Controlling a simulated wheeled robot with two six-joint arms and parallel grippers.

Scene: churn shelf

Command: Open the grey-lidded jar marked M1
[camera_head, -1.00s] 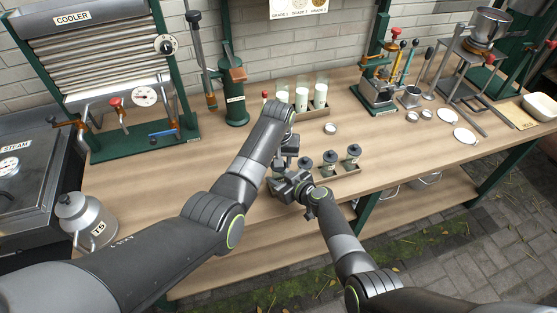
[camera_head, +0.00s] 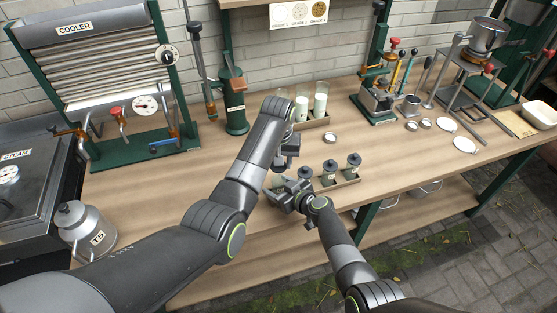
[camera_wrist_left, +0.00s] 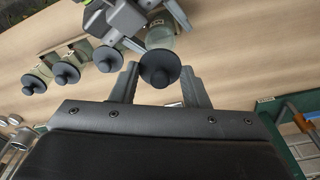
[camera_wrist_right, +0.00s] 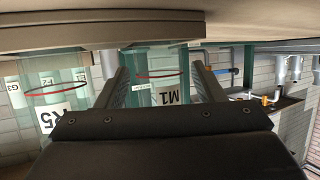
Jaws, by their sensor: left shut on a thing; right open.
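The jar marked M1 (camera_wrist_right: 168,95) is clear glass with a red ring line; it shows upside down between my right fingers in the right wrist view. My right gripper (camera_wrist_right: 158,78) is open around its body. A dark grey knobbed lid (camera_wrist_left: 160,68) on a glass jar shows in the left wrist view, and my left gripper (camera_wrist_left: 160,84) is shut on it from above. I cannot tell whether the lid is seated or loose. In the head view, both my left gripper (camera_head: 286,158) and right gripper (camera_head: 287,197) largely hide this jar.
Several similar dark-lidded jars (camera_head: 330,168) stand close on the right in a tray (camera_head: 350,181). Another jar marked K5 (camera_wrist_right: 52,118) is beside M1. The front bench (camera_head: 215,165) is clear.

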